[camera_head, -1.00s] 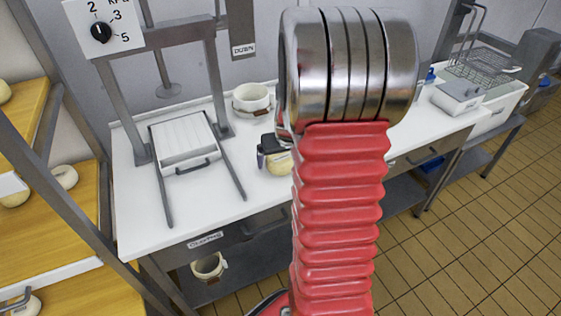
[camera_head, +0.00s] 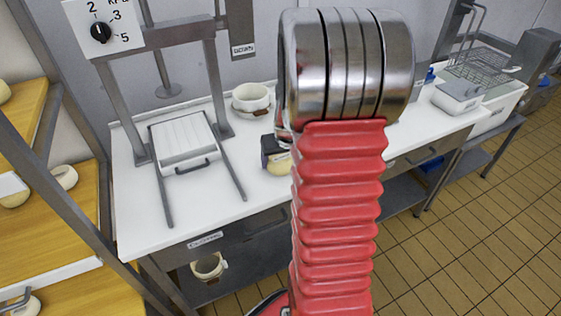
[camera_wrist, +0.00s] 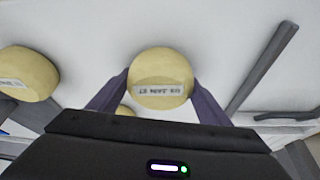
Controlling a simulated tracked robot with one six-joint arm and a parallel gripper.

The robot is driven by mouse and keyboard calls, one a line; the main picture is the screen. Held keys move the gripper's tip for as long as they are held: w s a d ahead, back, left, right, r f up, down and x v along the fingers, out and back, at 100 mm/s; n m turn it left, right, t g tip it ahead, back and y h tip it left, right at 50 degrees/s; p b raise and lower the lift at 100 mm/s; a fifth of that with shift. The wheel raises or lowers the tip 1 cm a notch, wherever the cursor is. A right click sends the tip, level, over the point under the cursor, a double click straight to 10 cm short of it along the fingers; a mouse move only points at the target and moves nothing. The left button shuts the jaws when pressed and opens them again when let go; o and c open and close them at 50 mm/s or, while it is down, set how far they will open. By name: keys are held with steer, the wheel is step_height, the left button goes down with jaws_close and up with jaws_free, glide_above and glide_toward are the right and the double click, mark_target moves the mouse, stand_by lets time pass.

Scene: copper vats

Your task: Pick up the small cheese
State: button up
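In the wrist view, a round pale-yellow cheese (camera_wrist: 160,66) with a white date label lies between the two purple fingers of my gripper (camera_wrist: 159,84). The fingertips are at its left and right edges. I cannot tell whether they press on it or only stand beside it. In the head view, part of a yellow cheese (camera_head: 279,166) shows by my dark gripper (camera_head: 270,147), over the white worktop (camera_head: 262,193). My red arm hides the rest.
Another labelled cheese (camera_wrist: 27,74) is at the left of the wrist view. The press frame with its white slatted plate (camera_head: 183,140) stands left of my gripper. A white bowl (camera_head: 251,98) is behind. Worktop in front is clear.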

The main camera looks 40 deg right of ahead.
mark_target(280, 155)
steer(key=c, duration=0.8)
step_height(280, 155, up, 10)
steer(key=shift+r, duration=0.1)
stand_by(0.3)
stand_by(0.5)
